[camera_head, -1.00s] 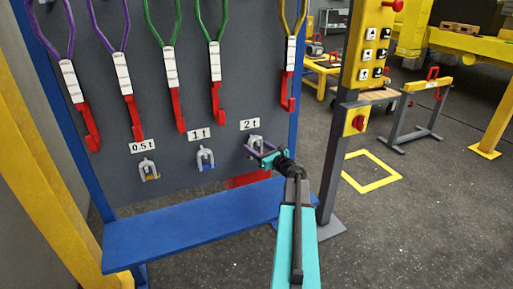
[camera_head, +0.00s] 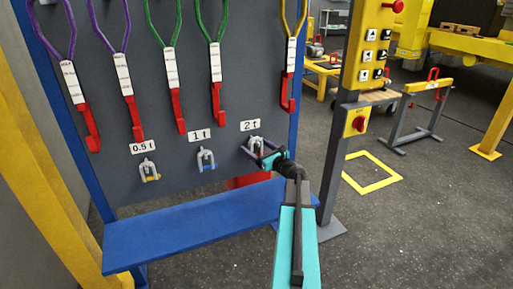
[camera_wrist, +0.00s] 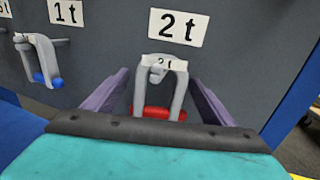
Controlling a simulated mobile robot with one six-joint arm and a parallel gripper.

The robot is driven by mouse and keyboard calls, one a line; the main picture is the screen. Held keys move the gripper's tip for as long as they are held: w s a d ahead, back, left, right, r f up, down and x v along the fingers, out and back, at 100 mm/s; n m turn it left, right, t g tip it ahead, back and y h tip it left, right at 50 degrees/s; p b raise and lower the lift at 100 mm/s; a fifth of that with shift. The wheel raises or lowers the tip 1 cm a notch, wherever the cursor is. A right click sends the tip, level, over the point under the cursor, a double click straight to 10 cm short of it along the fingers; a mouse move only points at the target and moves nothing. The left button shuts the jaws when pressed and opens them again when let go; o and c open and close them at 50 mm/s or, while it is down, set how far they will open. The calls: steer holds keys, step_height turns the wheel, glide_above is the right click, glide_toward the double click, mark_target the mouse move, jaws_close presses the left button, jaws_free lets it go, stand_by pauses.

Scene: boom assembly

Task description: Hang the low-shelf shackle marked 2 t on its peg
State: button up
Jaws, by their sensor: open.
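The 2 t shackle (camera_wrist: 178,84) is grey with a red pin and a small tag reading 2 t. In the wrist view it hangs at the board just below the 2 t label (camera_wrist: 179,27). It also shows in the head view (camera_head: 255,142), partly hidden by my gripper. My gripper (camera_wrist: 160,92) is open, with one purple finger on each side of the shackle and gaps between fingers and shackle. The peg itself is mostly hidden behind the shackle's top. In the head view my gripper (camera_head: 262,158) is close to the board.
A shackle with a blue pin (camera_head: 206,160) hangs under the 1 t label, and one with a yellow pin (camera_head: 148,170) under 0.5 t. Slings with red hooks hang above. The blue low shelf (camera_head: 190,228) is bare where visible.

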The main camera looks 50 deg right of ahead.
steer(key=shift+s, duration=0.15)
steer(key=s+a+b, duration=0.1)
steer(key=s, duration=1.2)
steer(key=shift+s+a, duration=0.2)
steer(key=shift+a, duration=0.15)
